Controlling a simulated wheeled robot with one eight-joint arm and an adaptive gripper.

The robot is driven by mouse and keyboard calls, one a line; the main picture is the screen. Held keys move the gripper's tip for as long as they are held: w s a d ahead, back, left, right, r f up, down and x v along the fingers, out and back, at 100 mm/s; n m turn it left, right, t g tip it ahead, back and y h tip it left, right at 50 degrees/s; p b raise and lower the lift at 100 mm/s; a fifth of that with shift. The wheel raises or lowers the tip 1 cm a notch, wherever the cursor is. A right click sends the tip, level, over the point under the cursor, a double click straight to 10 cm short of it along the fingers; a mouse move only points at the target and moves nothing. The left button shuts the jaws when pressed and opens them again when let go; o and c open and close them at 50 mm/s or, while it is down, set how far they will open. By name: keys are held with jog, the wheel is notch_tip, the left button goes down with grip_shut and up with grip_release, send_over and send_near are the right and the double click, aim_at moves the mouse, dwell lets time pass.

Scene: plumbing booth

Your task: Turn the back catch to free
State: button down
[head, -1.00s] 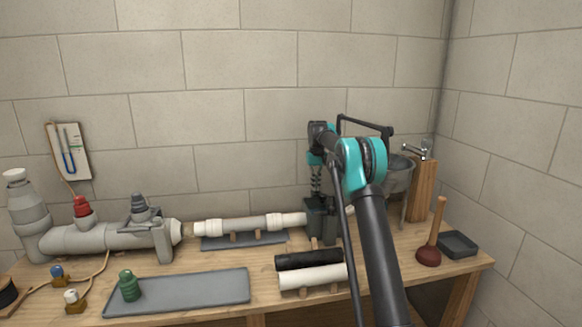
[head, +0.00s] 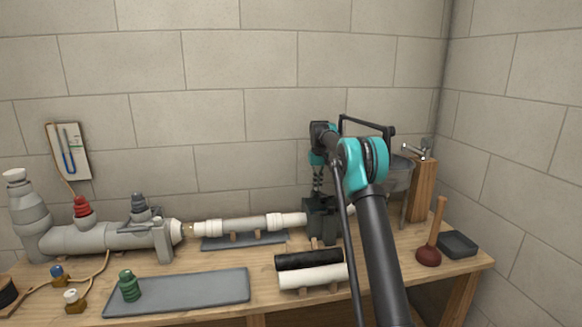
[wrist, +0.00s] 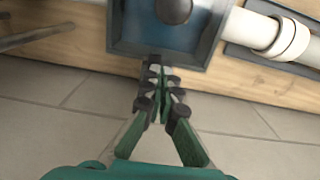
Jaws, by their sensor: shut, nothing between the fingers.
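A dark grey-green box (head: 322,222) stands on the bench at the right end of a white pipe (head: 240,225). In the wrist view the box (wrist: 125,42) fills the top middle, with a dark round part (wrist: 173,9) on its face, cut by the picture's edge. My gripper (wrist: 163,74) points at the box's lower edge there, its green fingers drawn together with nothing seen between them. In the head view my gripper (head: 318,186) hangs down just above and behind the box. I cannot make out the back catch for certain; touching or apart is unclear.
Black and white pipe pieces (head: 310,278) lie in front of the box. A grey basin (head: 397,178), a plunger (head: 430,255) and a small tray (head: 458,243) are to the right. A grey mat (head: 205,290) lies front left. The block wall stands close behind.

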jog(key=shift+w+d, duration=0.25)
jog(key=shift+d, duration=0.5)
jog(key=shift+s+d, duration=0.1)
dwell(0.3)
jog(key=shift+s+d, duration=0.1)
jog(key=shift+s, duration=0.1)
notch_tip(320, 180, up, 6)
dwell(0.5)
notch_tip(320, 180, down, 6)
jog(key=a, duration=0.2)
jog(key=shift+a, duration=0.35)
dwell(0.5)
jog(key=shift+w+d, duration=0.1)
jog(key=shift+d, duration=0.55)
dwell(0.6)
